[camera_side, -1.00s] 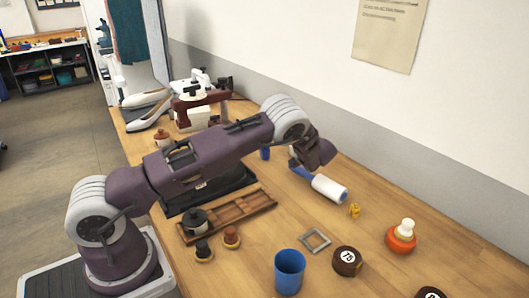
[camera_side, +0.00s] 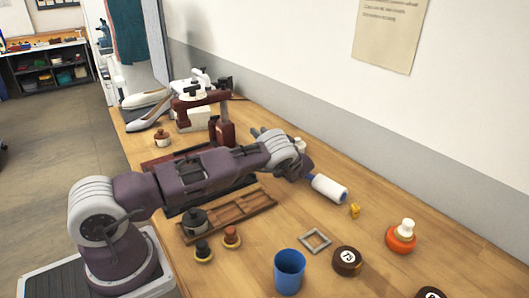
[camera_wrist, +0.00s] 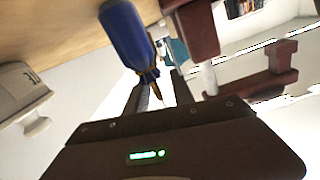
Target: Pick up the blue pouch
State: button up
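A rounded dark blue object with a narrow gold-coloured end (camera_wrist: 125,35) shows at the top of the wrist view; it looks like the blue pouch, though its full shape is cut off. My gripper (camera_wrist: 161,88) has its two dark fingers apart, with a gap between them. The gold end is close to the fingertips; I cannot tell whether it touches them.
A white lint roller (camera_side: 328,189) lies just right of my wrist. A wooden tray (camera_side: 235,212), blue cup (camera_side: 289,271) and grey frame (camera_side: 315,240) are nearer.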

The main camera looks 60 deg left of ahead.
grip_shut()
dwell(1.4)
